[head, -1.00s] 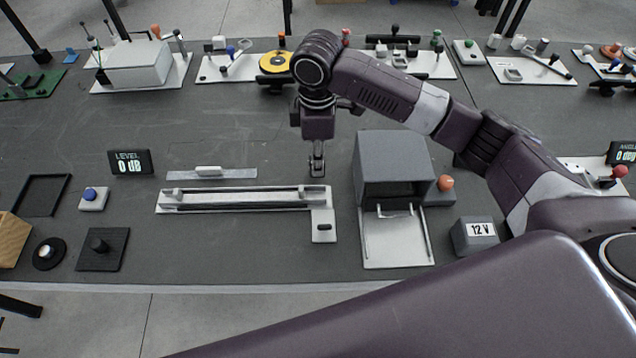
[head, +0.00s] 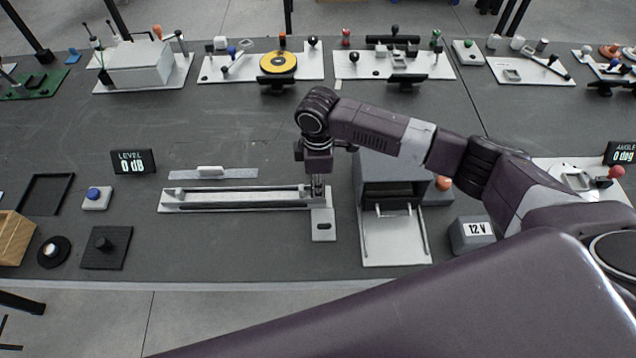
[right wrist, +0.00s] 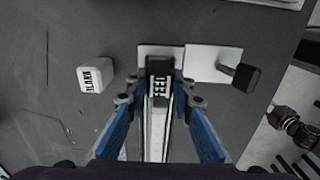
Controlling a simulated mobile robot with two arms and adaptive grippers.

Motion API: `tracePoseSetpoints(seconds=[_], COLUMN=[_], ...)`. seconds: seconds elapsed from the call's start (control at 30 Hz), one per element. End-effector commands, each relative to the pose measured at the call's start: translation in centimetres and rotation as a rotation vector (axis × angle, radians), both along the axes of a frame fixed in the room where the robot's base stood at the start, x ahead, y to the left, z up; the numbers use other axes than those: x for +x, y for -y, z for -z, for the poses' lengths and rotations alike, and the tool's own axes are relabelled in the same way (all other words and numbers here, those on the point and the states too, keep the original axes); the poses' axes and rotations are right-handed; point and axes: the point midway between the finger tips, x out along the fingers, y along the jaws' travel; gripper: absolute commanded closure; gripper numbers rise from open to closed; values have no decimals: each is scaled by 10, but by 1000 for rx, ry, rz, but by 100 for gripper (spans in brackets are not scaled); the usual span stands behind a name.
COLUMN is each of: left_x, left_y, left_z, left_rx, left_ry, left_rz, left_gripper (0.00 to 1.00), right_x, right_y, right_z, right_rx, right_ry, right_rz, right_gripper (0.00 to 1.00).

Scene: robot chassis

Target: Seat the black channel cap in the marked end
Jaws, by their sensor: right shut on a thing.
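The pale channel (head: 245,206) lies lengthwise on the table, and part of it shows below the fingers in the right wrist view (right wrist: 155,145). My right gripper (head: 318,188) points down at its right end. In the right wrist view my right gripper (right wrist: 161,82) is shut on the black channel cap (right wrist: 160,66), directly over the channel's line. A label reading FEED shows between the fingers. The fingers partly hide the cap and channel end, so I cannot tell whether the cap touches the channel. My left gripper is not in view.
A white tab (head: 323,234) with a dark piece adjoins the channel's right end. A grey open-front box (head: 392,170) stands just right of my gripper. A narrow plate with a white handle (head: 211,171) lies behind the channel. A white labelled block (right wrist: 95,75) is beside the gripper.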

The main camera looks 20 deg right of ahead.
Motion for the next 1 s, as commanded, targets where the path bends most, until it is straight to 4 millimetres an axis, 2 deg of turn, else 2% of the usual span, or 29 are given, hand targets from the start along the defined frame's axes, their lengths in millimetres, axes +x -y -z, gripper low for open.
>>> tracePoseSetpoints(seconds=[0.07, 0.1, 0.27, 0.53, 0.67, 0.77, 1.0], left_x=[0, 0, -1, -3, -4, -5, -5], left_y=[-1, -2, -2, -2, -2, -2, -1], left_z=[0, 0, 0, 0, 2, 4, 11], left_rx=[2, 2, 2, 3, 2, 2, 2], left_ry=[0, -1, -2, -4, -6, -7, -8], left_rz=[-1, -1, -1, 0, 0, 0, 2], left_gripper=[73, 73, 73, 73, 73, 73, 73], right_x=[0, 0, 0, 0, 1, 2, 2], right_y=[0, 0, 0, 0, 0, 0, -1], right_z=[2, 3, 2, 1, -8, -24, -77], right_rx=[0, 1, 0, 0, 1, 2, 2], right_ry=[-1, 0, 0, 0, 3, 5, 5], right_rz=[0, 0, 0, 0, 1, -1, 0], right_gripper=[99, 77, 61, 61, 61, 61, 61])
